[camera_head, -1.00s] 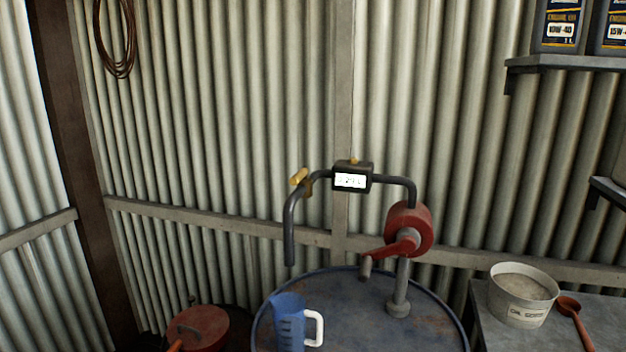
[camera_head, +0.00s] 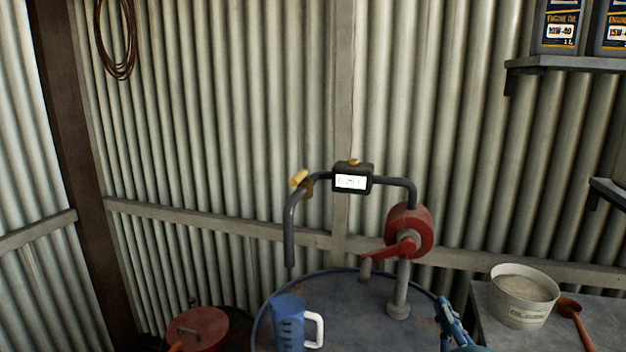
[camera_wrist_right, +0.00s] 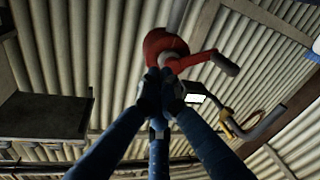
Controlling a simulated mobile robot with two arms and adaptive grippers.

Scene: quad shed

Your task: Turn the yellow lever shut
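The small yellow lever (camera_head: 299,178) sits on the upper left bend of the dark pipe (camera_head: 289,225), tilted up to the left. It also shows, small, in the right wrist view (camera_wrist_right: 226,128). A faint thin line hangs below the spout end. The blue jug (camera_head: 289,322) stands on the drum below the spout. My right gripper (camera_head: 443,304) is at the lower right, beside the drum and well away from the lever. In the right wrist view its dark fingertips (camera_wrist_right: 161,92) are drawn together with nothing seen between them. My left gripper is out of view.
The red crank pump (camera_head: 408,232) and meter (camera_head: 352,178) stand above the blue drum (camera_head: 372,285), between my right gripper and the lever. A red can (camera_head: 198,330) is at the lower left.

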